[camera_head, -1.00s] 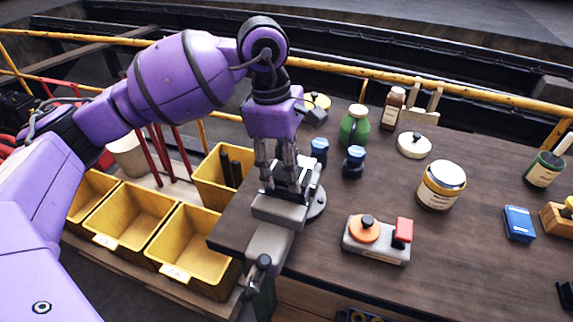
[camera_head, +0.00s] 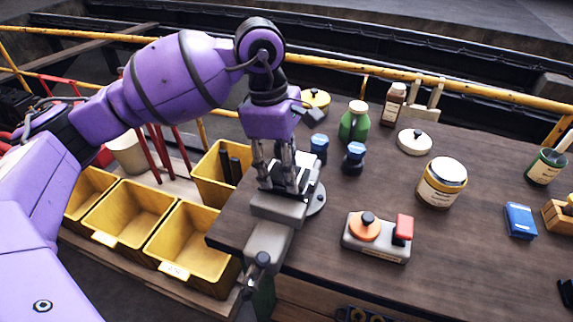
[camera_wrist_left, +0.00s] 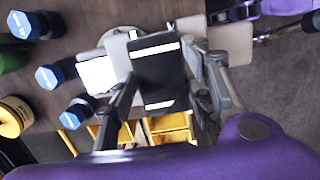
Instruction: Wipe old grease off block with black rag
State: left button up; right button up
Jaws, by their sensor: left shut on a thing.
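My left gripper (camera_head: 278,186) is over the grey bench vise (camera_head: 272,238) at the table's left corner, pointing down. It is shut on a dark flat piece with pale end stripes, which looks like the black rag (camera_wrist_left: 158,72); it sits between the fingers in the left wrist view. The rag is close over the vise jaws; I cannot tell if it touches the block. A pale face beside the rag (camera_wrist_left: 97,75) may be part of the block, which is mostly hidden. Any grease is too small or covered to see.
Yellow bins (camera_head: 193,246) stand left of the table. An orange-and-red-knobbed grey device (camera_head: 376,252) is right of the vise. Blue-capped items (camera_head: 354,160), a green bottle (camera_head: 354,124) and a labelled jar (camera_head: 441,184) stand behind and right. The table's middle is partly clear.

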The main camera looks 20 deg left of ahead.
pick_arm(q)
jog(key=shift+a+r, duration=0.1)
jog(key=shift+a, duration=0.55)
jog(key=shift+d, duration=1.6)
jog(key=shift+a+f, duration=0.2)
jog(key=shift+a, duration=1.4)
jog(key=shift+d, duration=0.65)
jog(key=shift+d+r, duration=0.1)
jog(key=shift+d, duration=0.9)
jog(key=shift+a+b, duration=0.3)
jog(key=shift+a, duration=1.35)
pick_arm(e)
jog(key=shift+s+f, duration=0.4)
jog(key=shift+f, duration=0.15)
